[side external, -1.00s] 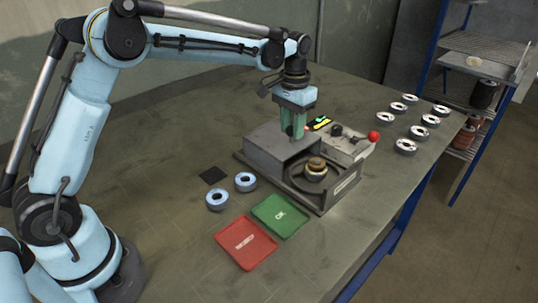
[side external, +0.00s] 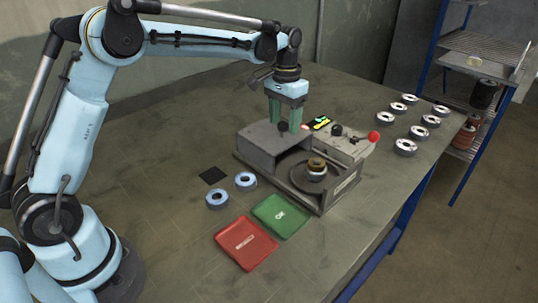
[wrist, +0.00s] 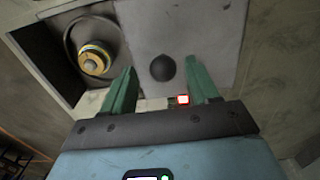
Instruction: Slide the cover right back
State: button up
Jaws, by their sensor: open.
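The grey cover (side external: 270,143) sits on the left part of the machine in the side view and has a dark round knob (side external: 282,130) on top. The round well (side external: 300,176) beside it is uncovered, with a brass-coloured disc stack (side external: 317,164) in it. My gripper (side external: 286,126) points down over the cover with its green fingers apart. In the wrist view the knob (wrist: 162,67) shows between and a little beyond the two fingertips (wrist: 160,75), clear of both. The cover's flat top (wrist: 205,35) fills the upper middle there.
A panel with a red knob (side external: 374,136) stands behind the well. A red tray (side external: 245,243) and a green tray (side external: 281,216) lie in front, with two blue rings (side external: 217,199) to their left. Several metal rings (side external: 405,147) stand at the right.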

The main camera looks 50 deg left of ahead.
jog(key=shift+r, duration=3.6)
jog(key=shift+s+r, duration=0.2)
jog(key=shift+s, duration=0.05)
jog(key=s+d+r+t, duration=0.15)
jog(key=s+t, duration=0.25)
jog(key=s, duration=0.7)
jog(key=s+f+t, duration=0.3)
jog(key=s+f, duration=0.2)
jog(key=s, duration=0.4)
jog(key=shift+s+d+f, duration=0.3)
jog(key=shift+f, duration=0.1)
